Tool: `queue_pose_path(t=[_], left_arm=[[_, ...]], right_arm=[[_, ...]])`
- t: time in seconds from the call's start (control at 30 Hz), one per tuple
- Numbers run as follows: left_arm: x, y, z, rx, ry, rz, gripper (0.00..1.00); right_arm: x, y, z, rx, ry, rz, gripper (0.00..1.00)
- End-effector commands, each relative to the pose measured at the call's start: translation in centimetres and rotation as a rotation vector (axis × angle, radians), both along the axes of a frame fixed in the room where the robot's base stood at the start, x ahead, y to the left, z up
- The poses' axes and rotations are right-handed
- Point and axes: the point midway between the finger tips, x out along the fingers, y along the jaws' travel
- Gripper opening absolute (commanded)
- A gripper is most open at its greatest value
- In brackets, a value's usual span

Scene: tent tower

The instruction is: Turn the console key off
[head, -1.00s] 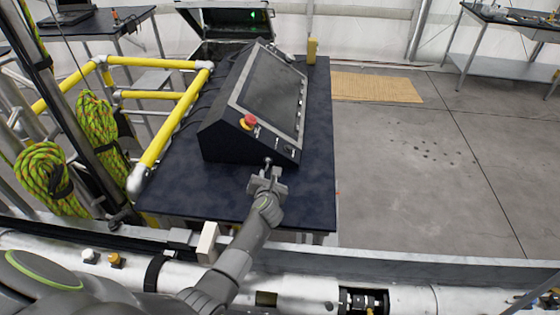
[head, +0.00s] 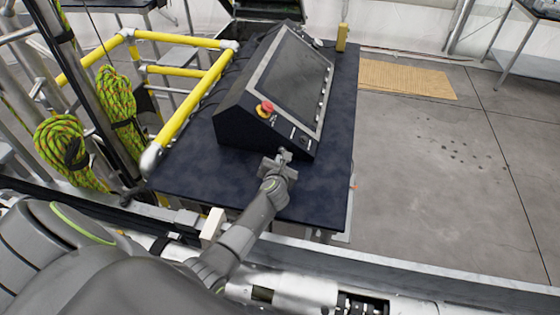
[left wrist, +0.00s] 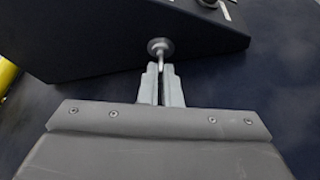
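The black console (head: 250,132) stands on a dark table, its sloped screen facing right. The console key (left wrist: 160,48) is a small silver piece with a round disc on the console's near side face; it also shows small in the head view (head: 284,153). My left gripper (head: 281,160) is at the key, in front of that face. In the left wrist view its two fingers (left wrist: 161,72) are close together with the key's stem at their tips, and they look shut on it. The fingers partly hide the stem. My right gripper is not in view.
A red emergency button (head: 265,109) sits on the console above the key. Yellow railings (head: 192,108) run along the table's left side, with green ropes (head: 62,152) beyond. The dark tabletop (head: 325,185) right of my gripper is clear.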

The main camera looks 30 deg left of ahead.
Motion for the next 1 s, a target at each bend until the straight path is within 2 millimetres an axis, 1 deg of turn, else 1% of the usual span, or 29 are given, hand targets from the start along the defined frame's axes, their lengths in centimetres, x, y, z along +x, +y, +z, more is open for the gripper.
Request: queue_pose_path(t=[0.27, 0.7, 0.83, 1.0], left_arm=[[0.05, 0.06, 0.07, -0.025, -0.008, -0.001, 0.00], [-0.03, 0.43, 0.17, -0.340, -0.090, -0.001, 0.00], [-0.02, 0.43, 0.20, -0.379, -0.101, -0.002, 0.00], [-0.01, 0.41, 0.21, -0.384, -0.102, -0.002, 0.00]], right_arm=[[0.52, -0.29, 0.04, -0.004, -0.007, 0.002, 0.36], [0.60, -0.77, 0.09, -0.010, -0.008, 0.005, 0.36], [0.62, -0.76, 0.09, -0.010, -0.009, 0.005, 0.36], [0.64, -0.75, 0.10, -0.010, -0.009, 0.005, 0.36]])
